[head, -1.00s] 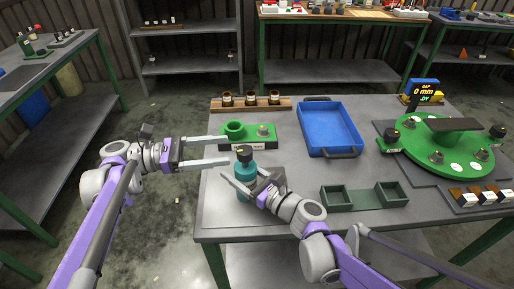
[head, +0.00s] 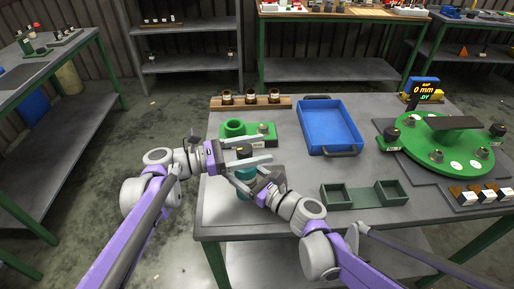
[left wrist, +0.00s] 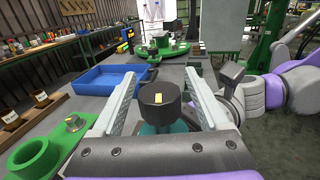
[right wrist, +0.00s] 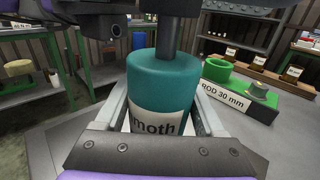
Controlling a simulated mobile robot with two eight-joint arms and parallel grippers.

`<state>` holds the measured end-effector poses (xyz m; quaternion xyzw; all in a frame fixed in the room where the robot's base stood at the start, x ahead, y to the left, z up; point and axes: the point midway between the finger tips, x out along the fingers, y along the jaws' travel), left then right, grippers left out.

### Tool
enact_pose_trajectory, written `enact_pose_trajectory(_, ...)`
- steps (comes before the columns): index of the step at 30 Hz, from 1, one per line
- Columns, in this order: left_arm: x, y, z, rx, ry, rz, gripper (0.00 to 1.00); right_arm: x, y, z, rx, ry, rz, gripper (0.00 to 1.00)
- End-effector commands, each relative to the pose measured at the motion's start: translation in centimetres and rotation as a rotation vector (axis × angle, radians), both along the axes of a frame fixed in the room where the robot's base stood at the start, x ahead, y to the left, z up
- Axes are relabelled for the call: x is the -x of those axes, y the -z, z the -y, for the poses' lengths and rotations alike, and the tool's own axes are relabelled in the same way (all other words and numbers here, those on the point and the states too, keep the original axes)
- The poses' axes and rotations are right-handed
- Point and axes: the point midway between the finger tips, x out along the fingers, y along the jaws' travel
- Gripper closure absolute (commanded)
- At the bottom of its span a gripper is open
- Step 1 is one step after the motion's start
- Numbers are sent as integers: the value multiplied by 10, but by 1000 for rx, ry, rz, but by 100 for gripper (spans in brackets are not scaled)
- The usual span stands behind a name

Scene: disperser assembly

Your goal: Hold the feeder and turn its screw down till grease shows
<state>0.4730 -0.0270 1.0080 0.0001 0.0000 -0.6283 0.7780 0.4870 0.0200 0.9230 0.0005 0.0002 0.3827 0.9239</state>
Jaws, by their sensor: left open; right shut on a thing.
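The feeder is a teal cylinder (right wrist: 162,82) with a white label reading "moth" and a dark stem above it in the right wrist view. Its black screw knob (left wrist: 160,102) stands on top, with a small yellow mark. In the head view the feeder's teal body (head: 245,184) is partly hidden by my arms. My right gripper (head: 246,181) is shut around the body from the front right. My left gripper (head: 268,151) is open, with one finger on each side of the knob (head: 244,150) and a gap showing on both sides. No grease is visible.
A green block (right wrist: 240,90) labelled "ROD 30 mm" lies behind the feeder. A blue tray (head: 330,152), dark green bins (head: 365,198) and a round green fixture (head: 455,158) occupy the table's right side. A display (head: 424,90) reads "0 mm". The front left tabletop is clear.

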Motion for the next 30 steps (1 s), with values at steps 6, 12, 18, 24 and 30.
enact_pose_trajectory(6, -1, 0, 3, 0, -1, 0, 22, 0, 0, 0, 0, 0, 0, 100)
enact_pose_trajectory(12, -1, 0, 3, 0, 0, 0, 39, 0, 0, 0, 0, 0, 0, 100)
enact_pose_trajectory(18, -1, 0, 3, 0, 0, 0, 75, 0, 0, 0, 0, 0, 0, 100)
enact_pose_trajectory(24, -1, 0, 3, 0, 0, 0, 100, 0, 0, 0, 0, 1, 0, 100)
enact_pose_trajectory(30, 0, 0, 3, 0, 84, 0, 100, 0, 0, 0, 0, 1, 0, 100)
